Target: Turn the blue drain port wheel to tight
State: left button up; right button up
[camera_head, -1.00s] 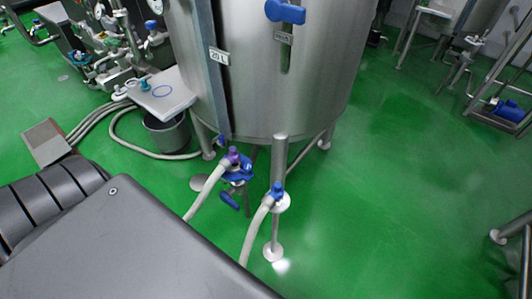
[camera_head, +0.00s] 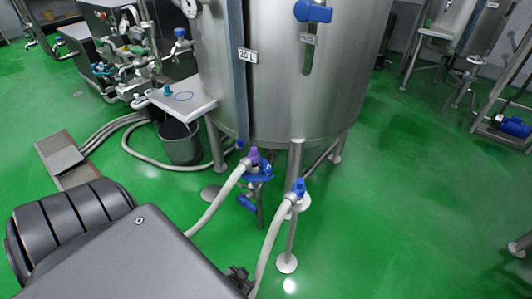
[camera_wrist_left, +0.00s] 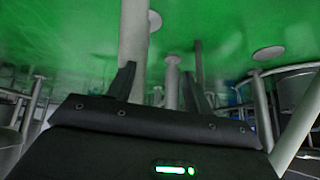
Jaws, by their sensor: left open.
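A blue fitting (camera_head: 258,174) with a purple connector and a blue lever sits under the steel tank (camera_head: 275,85) in the head view. I cannot tell for sure which one carries the drain port wheel. My left gripper (camera_head: 240,279) shows small and dark at the lower middle, below and in front of both fittings. In the left wrist view its two fingers (camera_wrist_left: 158,85) stand apart with no object clearly held. The wheel does not show clearly there. My right gripper is out of view.
Pale hoses (camera_head: 268,245) run from the fittings toward my arm. Tank legs (camera_head: 293,215) stand close to the fittings. A bucket (camera_head: 181,143) stands at the left under a small shelf (camera_head: 185,97).

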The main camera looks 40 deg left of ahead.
pick_arm(q)
jog(key=w+a+r+n+t+b, duration=0.1)
jog(key=w+a+r+t+b, duration=0.2)
jog(key=w, duration=0.5)
jog(key=n+t+y+b, duration=0.3)
jog(key=t+y+b, duration=0.1)
jog(key=t+b, duration=0.25)
send_near(266, 170)
jog(key=shift+t, duration=0.45)
jog(key=x, duration=0.9)
jog(key=shift+f+b, duration=0.35)
jog(key=shift+w+a, duration=0.2)
jog(key=shift+w, duration=0.3)
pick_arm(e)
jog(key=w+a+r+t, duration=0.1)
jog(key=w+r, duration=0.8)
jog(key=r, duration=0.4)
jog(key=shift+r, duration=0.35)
